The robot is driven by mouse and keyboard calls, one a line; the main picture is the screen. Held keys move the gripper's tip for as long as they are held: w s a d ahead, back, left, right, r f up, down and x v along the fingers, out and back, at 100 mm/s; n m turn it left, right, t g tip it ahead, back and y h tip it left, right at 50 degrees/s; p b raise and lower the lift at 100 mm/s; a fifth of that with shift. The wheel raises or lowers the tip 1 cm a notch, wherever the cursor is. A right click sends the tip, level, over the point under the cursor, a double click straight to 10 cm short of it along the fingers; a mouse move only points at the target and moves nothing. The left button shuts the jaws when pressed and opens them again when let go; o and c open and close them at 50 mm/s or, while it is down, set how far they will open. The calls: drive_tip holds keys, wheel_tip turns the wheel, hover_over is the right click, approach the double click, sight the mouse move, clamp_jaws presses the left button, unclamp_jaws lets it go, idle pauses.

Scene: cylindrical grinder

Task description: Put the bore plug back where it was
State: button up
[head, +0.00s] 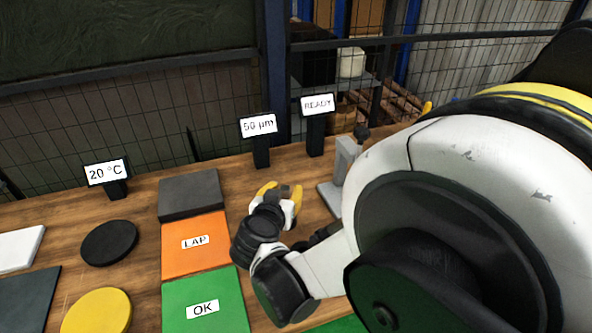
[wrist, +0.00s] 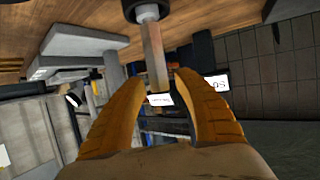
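The bore plug (wrist: 153,52) shows in the wrist view as a grey-brown square-sided shaft with a round black end (wrist: 147,9) at the top edge of the picture. My gripper (wrist: 158,72) has its two yellow fingers on either side of the shaft, tips close against it; it looks shut on the plug. In the head view my gripper (head: 282,192) is over the table's middle, left of the grey stand, with a small part of the plug (head: 284,190) between its fingers. The plug's black end is hidden there.
A grey stand (head: 343,165) is close to the right of my gripper. Behind are the "50 µm" sign (head: 259,126) and "READY" sign (head: 318,105). Left are a dark grey block (head: 190,193), orange LAP pad (head: 195,259), green OK pad (head: 182,294) and black disc (head: 109,242).

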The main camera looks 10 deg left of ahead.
drive_tip(key=shift+r, duration=0.25)
drive_tip(key=p+v, duration=0.4)
drive_tip(key=v, duration=0.8)
drive_tip(key=shift+f, duration=0.1)
